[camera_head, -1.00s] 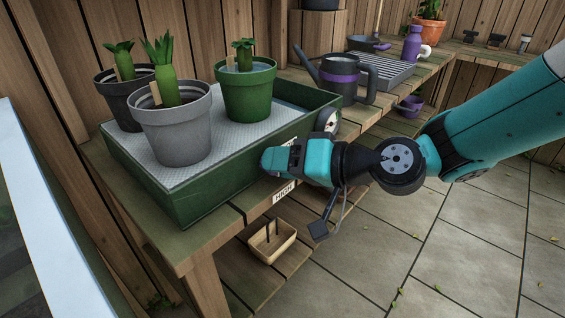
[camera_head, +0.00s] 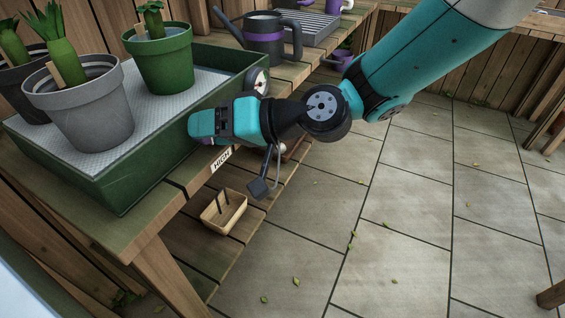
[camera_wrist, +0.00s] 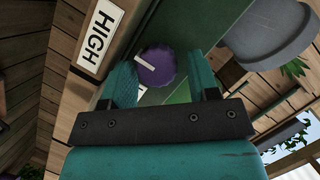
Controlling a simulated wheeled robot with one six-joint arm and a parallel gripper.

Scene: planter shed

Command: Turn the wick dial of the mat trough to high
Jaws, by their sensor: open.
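The mat trough (camera_head: 150,170) is a long green box with a pale mat (camera_head: 90,150) on the bench. Its purple wick dial (camera_wrist: 160,72) shows in the wrist view, with a white pointer mark on its upper-left side, toward the HIGH label (camera_wrist: 100,36). That label also shows in the head view (camera_head: 221,160).
A grey pot (camera_head: 90,115) and a green pot (camera_head: 160,62) stand on the mat. A watering can (camera_head: 264,38) stands behind. A small basket (camera_head: 222,213) sits on the lower shelf.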

